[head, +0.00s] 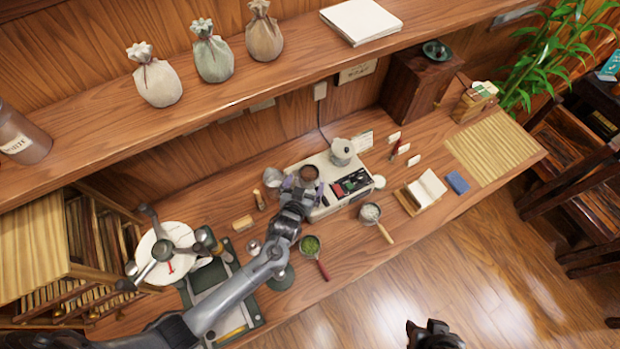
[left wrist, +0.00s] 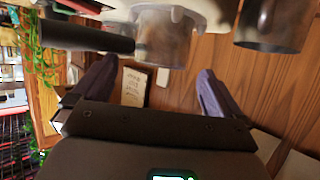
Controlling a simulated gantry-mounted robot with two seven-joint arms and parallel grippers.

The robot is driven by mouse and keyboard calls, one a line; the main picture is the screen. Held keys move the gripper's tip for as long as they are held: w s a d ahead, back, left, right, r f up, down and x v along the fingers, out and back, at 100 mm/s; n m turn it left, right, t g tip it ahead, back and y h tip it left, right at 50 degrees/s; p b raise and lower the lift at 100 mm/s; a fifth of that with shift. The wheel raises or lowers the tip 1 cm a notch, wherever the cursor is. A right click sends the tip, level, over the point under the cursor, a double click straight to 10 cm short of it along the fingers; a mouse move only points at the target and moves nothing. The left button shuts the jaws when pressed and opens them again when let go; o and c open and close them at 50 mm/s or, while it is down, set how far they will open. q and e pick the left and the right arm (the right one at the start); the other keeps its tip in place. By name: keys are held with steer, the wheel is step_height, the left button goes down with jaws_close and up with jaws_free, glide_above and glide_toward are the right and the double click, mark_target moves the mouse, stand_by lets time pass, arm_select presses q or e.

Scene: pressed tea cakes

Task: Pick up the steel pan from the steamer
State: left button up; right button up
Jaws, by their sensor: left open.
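The steamer (head: 325,207) is a pale box on the counter with dark and red parts on its front. A small round vessel with a brown inside (head: 308,173) sits at its left end and may be the steel pan. My left gripper (head: 297,184) is open and empty right by this vessel, apart or touching I cannot tell. In the left wrist view, a shiny metal vessel (left wrist: 165,35) with a dark handle (left wrist: 85,36) lies above the open jaws (left wrist: 148,85). My right gripper (head: 433,335) shows only in part at the bottom edge, its jaws unclear.
A pale lidded pot (head: 342,151) stands at the steamer's back. A metal cup (head: 272,177) is close on its left. A bowl of green tea (head: 310,244) and a handled strainer (head: 371,213) lie in front. The shelf (head: 230,95) overhangs the back.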

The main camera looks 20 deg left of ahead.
mark_target(310, 172)
arm_select(q)
steer(key=shift+w+a+f, duration=0.1)
steer(key=shift+w, duration=0.5)
steer(key=shift+p+x, duration=0.3)
steer(key=shift+x, duration=1.65)
steer(key=c, duration=1.1)
